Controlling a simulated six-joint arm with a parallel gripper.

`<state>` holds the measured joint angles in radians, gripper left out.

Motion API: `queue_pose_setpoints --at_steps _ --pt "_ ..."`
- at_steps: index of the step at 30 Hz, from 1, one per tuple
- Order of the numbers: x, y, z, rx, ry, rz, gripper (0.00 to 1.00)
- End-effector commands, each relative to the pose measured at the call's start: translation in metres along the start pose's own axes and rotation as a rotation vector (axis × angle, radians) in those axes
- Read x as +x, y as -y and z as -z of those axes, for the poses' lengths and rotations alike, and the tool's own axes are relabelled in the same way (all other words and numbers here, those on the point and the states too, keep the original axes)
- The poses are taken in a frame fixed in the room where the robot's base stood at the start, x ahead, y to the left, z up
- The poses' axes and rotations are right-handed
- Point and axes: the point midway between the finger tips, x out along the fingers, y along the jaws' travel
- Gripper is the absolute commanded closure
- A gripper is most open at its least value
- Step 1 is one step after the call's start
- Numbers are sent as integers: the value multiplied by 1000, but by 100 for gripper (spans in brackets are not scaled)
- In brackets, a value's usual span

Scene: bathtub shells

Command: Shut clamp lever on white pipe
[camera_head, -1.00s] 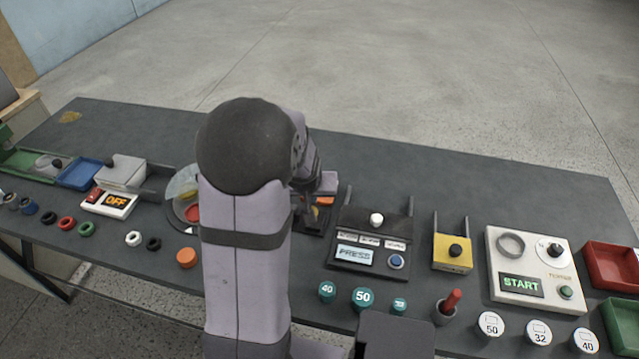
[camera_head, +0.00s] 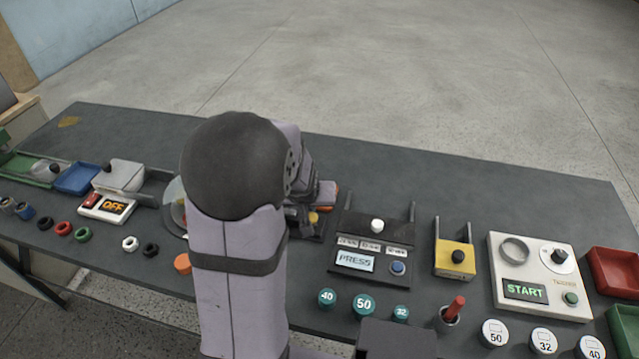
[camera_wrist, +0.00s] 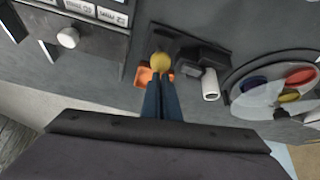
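The white pipe (camera_wrist: 209,86) shows in the wrist view as a short tube beside a black clamp block (camera_wrist: 190,60), right of my fingers. A yellow ball knob (camera_wrist: 161,63), seemingly the clamp lever's end, is right at my fingertips; it also shows in the head view (camera_head: 313,217). An orange part (camera_wrist: 143,77) lies behind the fingers. My gripper (camera_wrist: 160,76) points at the knob with its two dark fingers close together, seemingly shut with nothing between them. Whether the tips touch the knob is unclear. In the head view my arm hides the pipe and most of the clamp.
Left of the fingers in the wrist view is the PRESS panel with a white knob (camera_wrist: 68,38). On the right is a round dish (camera_wrist: 240,103) with coloured pieces. In the head view, the PRESS panel (camera_head: 345,248) is right of the clamp and an orange cap (camera_head: 183,263) left of my arm.

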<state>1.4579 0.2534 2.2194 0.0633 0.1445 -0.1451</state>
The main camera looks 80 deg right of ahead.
Motion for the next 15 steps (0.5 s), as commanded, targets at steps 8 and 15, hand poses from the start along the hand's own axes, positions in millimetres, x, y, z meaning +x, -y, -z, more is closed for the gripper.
queue_pose_setpoints --at_steps 8,15 --pt "2 2 -8 1 46 5 100" --pt "-1 1 26 -1 22 3 100"
